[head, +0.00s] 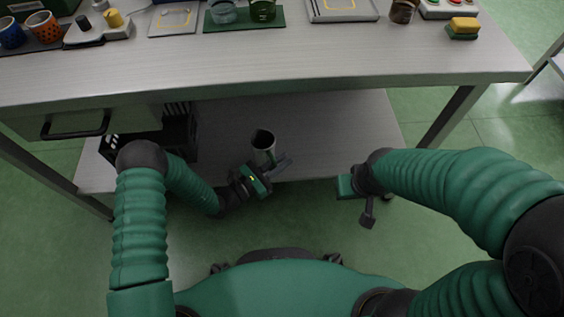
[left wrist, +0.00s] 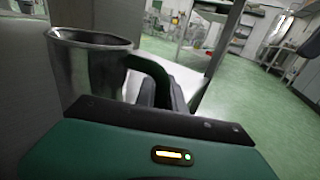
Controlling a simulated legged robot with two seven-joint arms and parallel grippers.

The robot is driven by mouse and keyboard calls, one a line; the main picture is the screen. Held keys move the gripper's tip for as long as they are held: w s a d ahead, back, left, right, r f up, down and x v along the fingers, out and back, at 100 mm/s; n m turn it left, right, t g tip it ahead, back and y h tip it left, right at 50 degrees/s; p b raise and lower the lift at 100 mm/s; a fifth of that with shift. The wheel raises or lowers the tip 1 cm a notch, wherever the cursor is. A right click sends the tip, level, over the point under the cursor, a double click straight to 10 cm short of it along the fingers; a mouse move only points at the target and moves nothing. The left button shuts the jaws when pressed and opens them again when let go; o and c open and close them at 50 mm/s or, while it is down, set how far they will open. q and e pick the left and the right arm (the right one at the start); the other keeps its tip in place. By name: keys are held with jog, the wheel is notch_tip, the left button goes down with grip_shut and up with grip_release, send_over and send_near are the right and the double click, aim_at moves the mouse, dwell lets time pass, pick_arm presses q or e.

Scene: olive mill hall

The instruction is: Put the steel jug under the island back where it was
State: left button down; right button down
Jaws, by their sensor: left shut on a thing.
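The steel jug (head: 263,148) is at the lower shelf of the island, near its front edge. It looks roughly upright, with its open mouth up. My left gripper (head: 281,165) is at the jug's near right side, shut on it. In the left wrist view the jug (left wrist: 88,72) stands left of the fingers, and its dark curved handle runs to the fingers (left wrist: 162,92). I cannot tell whether the jug's base touches the shelf. My right gripper (head: 368,208) hangs empty in front of the shelf at the right; its finger opening is not clear.
The lower shelf (head: 340,125) is bare around and right of the jug. A black crate (head: 178,138) stands on its left part. The island top (head: 300,62) overhangs it, with mugs, trays and a sponge (head: 464,27) on it. A drawer (head: 75,125) hangs at left, and a leg (head: 447,125) stands right.

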pick_arm(q)
jog(key=c, duration=1.8)
grip_release()
jog(key=o, duration=0.4)
jog(key=shift+a, duration=0.2)
